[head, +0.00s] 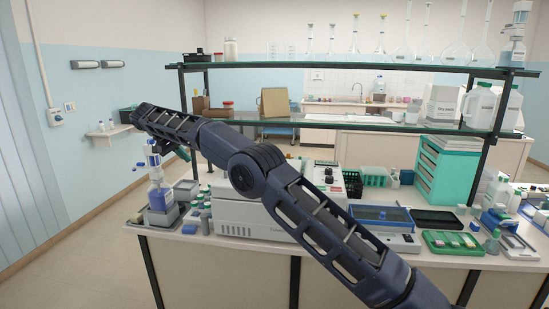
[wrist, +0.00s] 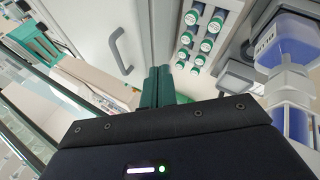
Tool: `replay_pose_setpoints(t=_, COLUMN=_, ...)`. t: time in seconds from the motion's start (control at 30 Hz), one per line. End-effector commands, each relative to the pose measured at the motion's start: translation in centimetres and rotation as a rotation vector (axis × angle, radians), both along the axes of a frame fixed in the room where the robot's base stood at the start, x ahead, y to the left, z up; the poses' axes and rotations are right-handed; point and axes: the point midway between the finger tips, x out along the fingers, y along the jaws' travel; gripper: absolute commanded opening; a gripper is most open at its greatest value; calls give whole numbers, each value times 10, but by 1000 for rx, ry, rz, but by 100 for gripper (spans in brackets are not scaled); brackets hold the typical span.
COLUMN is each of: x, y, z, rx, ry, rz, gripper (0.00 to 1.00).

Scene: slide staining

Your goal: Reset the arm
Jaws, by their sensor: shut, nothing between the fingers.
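My arm stretches across the head view from the lower right to the upper left, over the bench. My gripper (wrist: 159,72) shows in the wrist view as two teal fingers side by side, shut with nothing between them. In the head view it is small, at the far end of the arm, partly hidden by the wrist. It is above the left end of the bench, close to the dispenser bottle with blue liquid (head: 160,197). In the wrist view this bottle (wrist: 296,42) is to the right of the fingers, apart from them.
Several green-capped bottles (wrist: 205,40) stand in a rack near the fingers. A white instrument (head: 245,218) sits below the arm. The glass shelf (head: 345,67) with flasks spans the bench behind it. A blue-topped device (head: 383,214) and green tray (head: 452,243) lie to the right.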

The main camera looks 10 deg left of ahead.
Motion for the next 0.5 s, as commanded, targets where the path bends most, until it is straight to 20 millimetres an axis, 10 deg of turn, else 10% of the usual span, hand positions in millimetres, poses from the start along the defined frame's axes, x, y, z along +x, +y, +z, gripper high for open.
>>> replay_pose_setpoints(t=0.5, x=84, y=-156, z=90, rx=78, ry=83, rz=-18, gripper=0)
